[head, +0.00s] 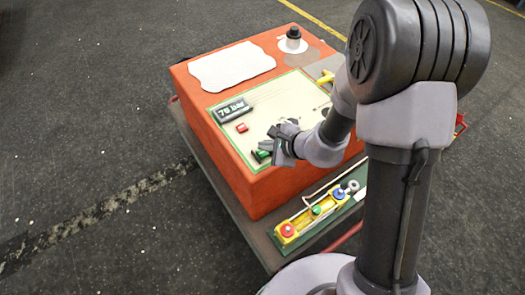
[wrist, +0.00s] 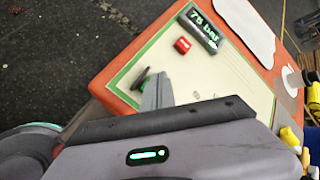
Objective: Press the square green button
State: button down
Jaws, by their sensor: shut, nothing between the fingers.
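The square green button (head: 261,155) is on the near left part of the cream panel (head: 262,106), on top of the orange box. My gripper (head: 277,146) is shut and empty, low over the panel just right of the button, and hides part of it. In the wrist view the closed fingertips (wrist: 157,84) are right beside the green button (wrist: 140,80), which shows only as a small green and dark piece. I cannot tell whether the fingers touch it or whether it is pressed down.
A red square button (head: 242,128) and a dark "75 bar" display (head: 232,110) lie behind the green button. A yellow control strip (head: 315,211) with round buttons lies on the base below. A yellow handle (head: 325,78) and a black-topped knob (head: 293,38) stand farther back.

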aim_at(265, 154)
jog(key=shift+r+p, duration=1.65)
jog(key=shift+r, duration=0.9)
jog(key=shift+f, duration=0.1)
jog(key=s+a+r+n+g+y, duration=0.1)
jog(key=s+r+n, duration=0.4)
jog(key=r, duration=0.4)
jog(key=s+a+r+n+g, duration=0.1)
jog(key=s+r+n, duration=0.4)
jog(key=r, duration=0.4)
jog(key=s+d+r+n+h, duration=0.1)
jog(key=s+d+h, duration=0.1)
jog(key=s+d, duration=0.3)
jog(key=s+d+r+n+t+h, duration=0.1)
jog(key=s+d+r+n+h, duration=0.1)
jog(key=s+d, duration=0.4)
jog(key=shift+s+d+r+h, duration=0.2)
jog(key=shift+s+r+h, duration=0.1)
jog(key=shift+s+h, duration=0.5)
